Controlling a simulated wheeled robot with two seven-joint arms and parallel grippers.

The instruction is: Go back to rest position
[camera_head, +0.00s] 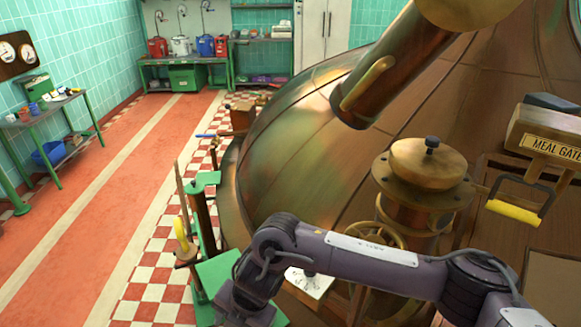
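My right arm (372,262) comes in from the lower right and reaches across the front of the copper kettle (300,165). It bends down at its left end, where a dark wrist part (245,302) meets the bottom edge of the picture. My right gripper's fingers do not show. My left arm and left gripper are not in view.
A copper pipe (385,80) crosses above the kettle. A lidded brass vessel (425,175), a yellow-handled gate (515,211) marked MEAL GATE and a green stand (205,235) are close to the arm. The red floor (125,165) at left is open, with a side table (45,113) by the wall.

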